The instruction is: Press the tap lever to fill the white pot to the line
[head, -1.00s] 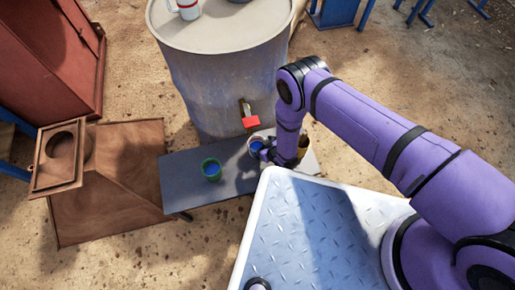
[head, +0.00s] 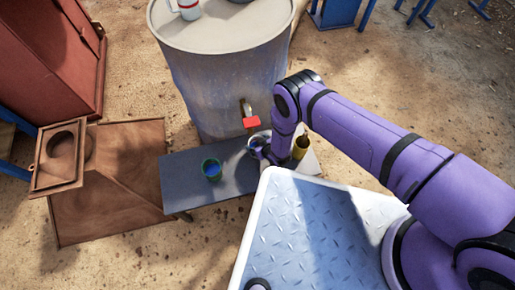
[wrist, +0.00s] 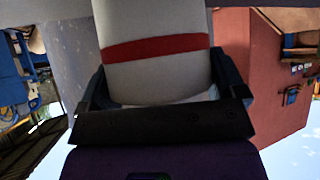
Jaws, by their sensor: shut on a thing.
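The tap (head: 247,107) juts from the side of a large grey drum, with a red lever (head: 251,122) at its front. The white pot (head: 252,141) is just below the lever in the head view, over the far right part of the grey bench. Its mouth looks blue inside; the fill line and level cannot be made out. In the wrist view the white pot (wrist: 155,75) fills the middle, with a red band around it. My gripper (head: 262,150) is shut on the white pot, and its dark fingers also show in the wrist view (wrist: 160,100).
A green cup (head: 211,169) with blue inside stands on the grey bench (head: 185,192). A yellow-and-black object (head: 301,147) is right of my gripper. Another white vessel with a red band (head: 188,10) stands on the drum (head: 225,80). A rusty brown chute (head: 110,190) is at left.

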